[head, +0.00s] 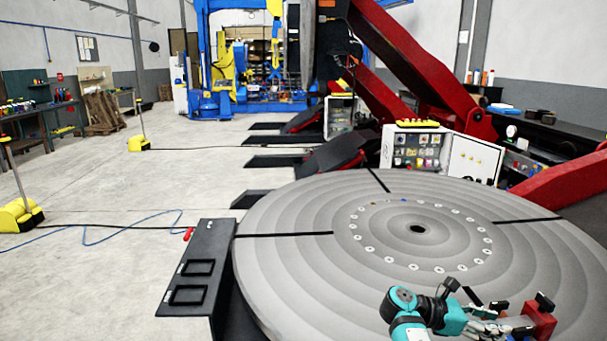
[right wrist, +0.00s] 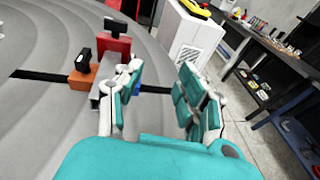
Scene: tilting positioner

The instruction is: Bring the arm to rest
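My right gripper (head: 487,326) is low over the near right part of the big round grey positioner table (head: 300,262), with my teal arm at the bottom edge of the head view. In the right wrist view its two white and teal fingers (right wrist: 160,88) stand well apart with nothing between them. A red block with a black knob (head: 538,318) is on the table just right of the fingers. In the wrist view that red block (right wrist: 113,46) is beyond the left finger. An orange block (right wrist: 82,80) and a grey bar (right wrist: 99,95) are left of that finger. My left gripper does not show.
A dark grey step box (head: 205,265) stands at the table's left edge. Behind the table is an open white cabinet (head: 420,150), with red machine beams (head: 425,70) above. A dark workbench (head: 550,125) is at right. The floor at left is mostly clear, with cables and yellow-based posts.

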